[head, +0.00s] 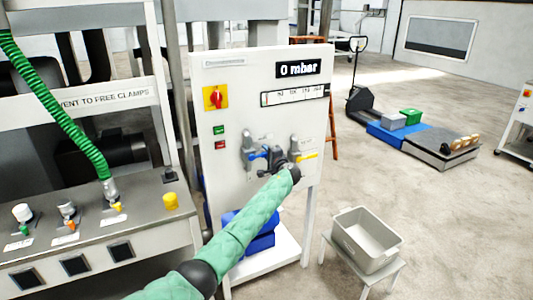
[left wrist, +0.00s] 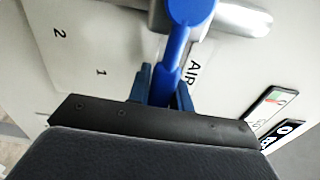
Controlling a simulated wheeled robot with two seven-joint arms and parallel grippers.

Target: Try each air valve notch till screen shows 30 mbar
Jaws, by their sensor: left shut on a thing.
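The white panel carries a screen (head: 298,69) that reads "0 mbar". The blue air valve lever (left wrist: 176,42) fills the top middle of the left wrist view, with a partly covered "AIR" label (left wrist: 192,72) beside it. Notch marks "1" (left wrist: 101,72) and "2" (left wrist: 59,33) show to the left of the lever. My left gripper (left wrist: 163,86) is shut on the lever's end, one finger on each side. In the head view my left gripper (head: 275,158) is at the valves and partly hides the blue lever. My right gripper is not in view.
A yellow lever (head: 306,155) sits just right of my left gripper on the panel. A red and yellow switch (head: 215,97) is at the upper left, above green and red buttons. A grey bin (head: 345,244) stands on a stool at the lower right.

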